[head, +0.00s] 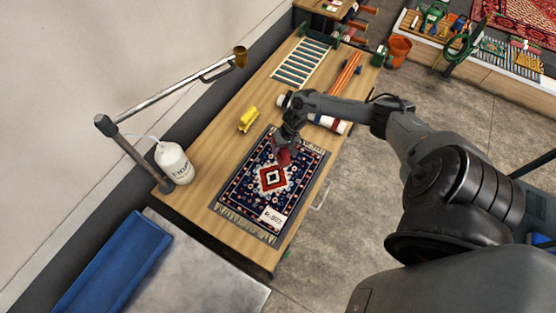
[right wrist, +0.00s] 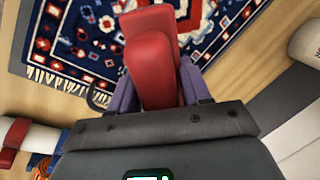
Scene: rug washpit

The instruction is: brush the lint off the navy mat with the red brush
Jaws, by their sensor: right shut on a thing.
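The navy mat (head: 240,190) lies flat on the wooden table, with a red and white medallion and pale fringes. It fills the upper part of the right wrist view (right wrist: 70,40). My right gripper (head: 285,147) is over the mat's far half, shut on the red brush (head: 284,158). In the right wrist view, the red brush (right wrist: 150,50) sits between the fingers of the gripper (right wrist: 155,88) and hides part of the mat. I cannot tell whether the brush touches the mat. I cannot pick out lint from the mat's pale pattern. My left gripper is not in view.
A white card (head: 273,218) lies on the mat's near end. A yellow object (head: 248,119) sits to the left, with a white bottle (head: 174,164) at the table's left edge. A banded roll (head: 328,122) lies beyond the mat. Bare wood (head: 215,150) is clear left of it.

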